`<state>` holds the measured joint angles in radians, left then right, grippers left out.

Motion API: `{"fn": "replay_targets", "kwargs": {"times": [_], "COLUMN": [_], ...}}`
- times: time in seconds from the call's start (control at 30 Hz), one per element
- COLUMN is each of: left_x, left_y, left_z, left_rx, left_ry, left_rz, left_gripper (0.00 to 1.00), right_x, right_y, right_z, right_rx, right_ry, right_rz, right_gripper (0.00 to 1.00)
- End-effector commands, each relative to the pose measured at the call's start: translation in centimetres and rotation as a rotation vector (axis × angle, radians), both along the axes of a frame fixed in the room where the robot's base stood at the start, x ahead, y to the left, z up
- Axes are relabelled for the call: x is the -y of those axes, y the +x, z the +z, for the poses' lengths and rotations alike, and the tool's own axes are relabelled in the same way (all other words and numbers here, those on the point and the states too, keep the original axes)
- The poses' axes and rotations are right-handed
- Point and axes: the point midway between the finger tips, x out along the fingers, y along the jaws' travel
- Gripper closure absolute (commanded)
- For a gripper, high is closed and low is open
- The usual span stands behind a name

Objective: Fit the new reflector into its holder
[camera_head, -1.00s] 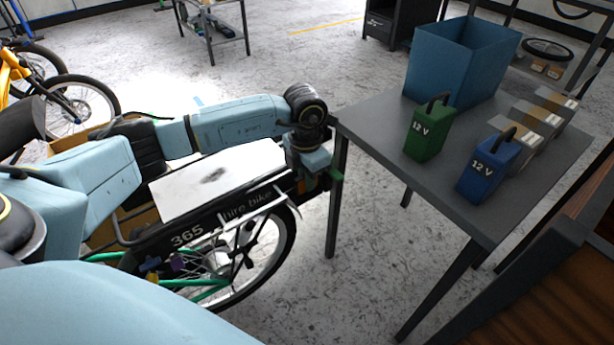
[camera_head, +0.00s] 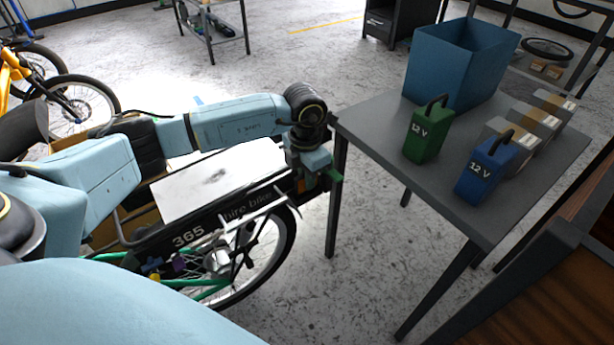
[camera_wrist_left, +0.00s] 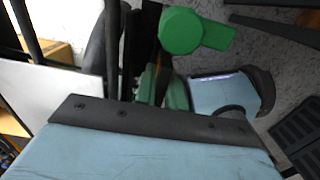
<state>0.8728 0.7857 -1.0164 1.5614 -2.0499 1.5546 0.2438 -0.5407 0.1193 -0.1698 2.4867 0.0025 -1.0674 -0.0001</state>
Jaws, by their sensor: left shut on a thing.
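The cargo bike (camera_head: 187,240), a black-sided "365 hire bike" with a green frame, stands at the left. My left gripper (camera_head: 318,182) is at the end of its black side, by the rear wheel (camera_head: 284,240). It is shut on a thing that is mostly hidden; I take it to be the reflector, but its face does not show. A green part (camera_head: 337,179) juts out at the gripper. In the left wrist view, a green rounded piece (camera_wrist_left: 190,32) lies beyond the wrist cover. I cannot make out the holder. My right gripper is not in view.
A grey table (camera_head: 375,135) to the right bears a green 12 V battery (camera_head: 428,138), a blue 12 V battery (camera_head: 484,172), a blue bin (camera_head: 450,65) and several boxes (camera_head: 535,122). A table leg (camera_head: 338,205) stands close to my gripper. Floor between bike and table is clear.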

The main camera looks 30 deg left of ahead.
Motion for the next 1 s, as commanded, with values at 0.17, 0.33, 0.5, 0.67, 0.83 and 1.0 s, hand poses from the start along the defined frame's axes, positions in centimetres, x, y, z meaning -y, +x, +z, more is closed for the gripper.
{"fn": "replay_targets", "kwargs": {"times": [0.17,0.33,0.5,0.67,0.83,1.0], "left_x": [0.0,0.0,0.0,0.0,0.0,0.0], "left_y": [0.0,0.0,0.0,0.0,0.0,0.0], "left_z": [0.2,0.2,0.2,0.0,-0.4,-0.8], "left_rx": [0.0,0.0,0.0,0.0,0.0,0.0], "left_ry": [0.0,0.0,0.0,0.0,0.0,0.0], "left_rz": [0.0,0.0,0.0,0.0,0.0,0.0], "left_gripper": [1.0,1.0,1.0,1.0,1.0,1.0], "right_x": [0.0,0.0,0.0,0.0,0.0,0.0], "right_y": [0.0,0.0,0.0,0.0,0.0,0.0], "right_z": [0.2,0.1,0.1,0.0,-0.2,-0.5], "right_rx": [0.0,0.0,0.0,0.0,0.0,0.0], "right_ry": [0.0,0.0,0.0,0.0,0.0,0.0], "right_rz": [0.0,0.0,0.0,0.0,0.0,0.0], "right_gripper": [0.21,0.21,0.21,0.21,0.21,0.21]}}
